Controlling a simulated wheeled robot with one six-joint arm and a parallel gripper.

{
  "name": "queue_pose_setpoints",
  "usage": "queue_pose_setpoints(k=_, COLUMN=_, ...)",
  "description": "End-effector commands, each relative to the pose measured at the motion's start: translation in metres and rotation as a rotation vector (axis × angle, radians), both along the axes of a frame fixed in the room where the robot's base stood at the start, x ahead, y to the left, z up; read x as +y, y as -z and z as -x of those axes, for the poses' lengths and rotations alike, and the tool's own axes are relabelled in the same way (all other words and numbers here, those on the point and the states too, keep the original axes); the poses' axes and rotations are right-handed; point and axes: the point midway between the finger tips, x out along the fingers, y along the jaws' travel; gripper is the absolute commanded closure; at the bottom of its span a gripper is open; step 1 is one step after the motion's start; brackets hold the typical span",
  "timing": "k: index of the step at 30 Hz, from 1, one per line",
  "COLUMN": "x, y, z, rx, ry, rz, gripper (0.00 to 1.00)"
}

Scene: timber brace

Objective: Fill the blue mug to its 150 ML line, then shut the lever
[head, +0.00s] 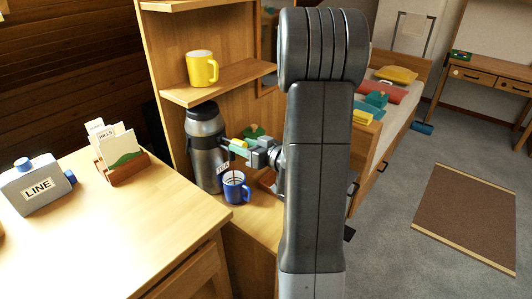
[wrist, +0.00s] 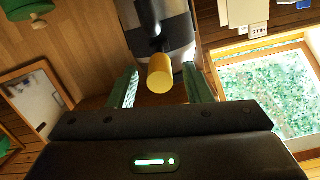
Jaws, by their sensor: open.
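A steel and black urn (head: 205,150) labelled TEA stands in the wooden nook. The blue mug (head: 238,190) stands upright under its spout. A thin dark streak shows above the mug, perhaps tea running in. The level and the 150 ML line cannot be made out. The lever's yellow end (head: 238,143) shows at the urn's front. My gripper (head: 252,152) is open beside it. In the wrist view the yellow lever end (wrist: 161,74) lies between the two open, greenish fingers, with a gap on both sides. The mug is not in the wrist view.
A yellow mug (head: 201,68) stands on the shelf (head: 225,82) above the urn. On the left desk (head: 110,225) are a LINE box (head: 36,187) and a card holder (head: 122,165). My arm hides part of the nook's right side.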

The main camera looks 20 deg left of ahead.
Motion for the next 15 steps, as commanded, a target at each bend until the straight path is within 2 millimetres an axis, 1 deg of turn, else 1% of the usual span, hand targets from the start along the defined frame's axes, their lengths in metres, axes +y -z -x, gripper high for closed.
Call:
queue_pose_setpoints(k=1, x=-0.011, y=-0.002, z=0.002, rx=0.002, ry=0.006, rz=0.001, gripper=0.55)
queue_pose_setpoints(k=3, x=-0.023, y=-0.004, z=0.008, rx=0.000, ry=0.006, rz=0.000, gripper=0.55)
queue_pose_setpoints(k=9, x=-0.053, y=-0.008, z=0.020, rx=0.001, ry=0.007, rz=0.001, gripper=0.55)
queue_pose_setpoints(k=15, x=-0.078, y=-0.011, z=0.031, rx=0.000, ry=0.005, rz=0.001, gripper=0.55)
